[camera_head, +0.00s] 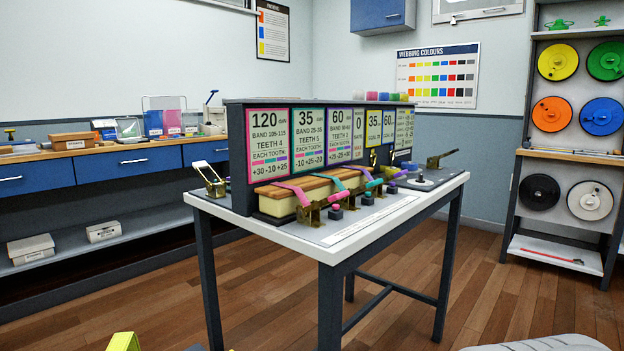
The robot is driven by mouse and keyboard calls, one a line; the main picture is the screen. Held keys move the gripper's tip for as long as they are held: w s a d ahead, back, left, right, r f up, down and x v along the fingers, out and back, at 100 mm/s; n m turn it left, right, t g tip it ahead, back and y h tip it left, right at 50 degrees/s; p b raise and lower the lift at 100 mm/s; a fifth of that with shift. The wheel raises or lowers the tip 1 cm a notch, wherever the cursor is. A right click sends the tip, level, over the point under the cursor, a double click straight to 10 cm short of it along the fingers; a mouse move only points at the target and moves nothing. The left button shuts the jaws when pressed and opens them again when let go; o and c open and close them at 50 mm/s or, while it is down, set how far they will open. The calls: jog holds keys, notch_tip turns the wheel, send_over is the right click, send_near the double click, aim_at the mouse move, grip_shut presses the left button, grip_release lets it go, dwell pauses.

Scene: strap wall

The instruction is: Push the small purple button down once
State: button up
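A small purple button (391,187) on a dark base stands near the front edge of the white-topped table (340,240), right of the teal and pink ones. It looks small from here, and I cannot tell how far its cap stands up. A pink button (336,208) and a teal button (368,194) stand in the same row to its left. Coloured straps run over wooden blocks (300,192) behind the row.
Upright dark panels with number cards (268,145) stand along the table behind the straps. Lever handles (208,172) rise at its left end and at its right end (440,158). A spool rack (560,190) stands at the right. The wooden floor (480,300) around the table looks clear.

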grip_shut()
dwell(1.4)
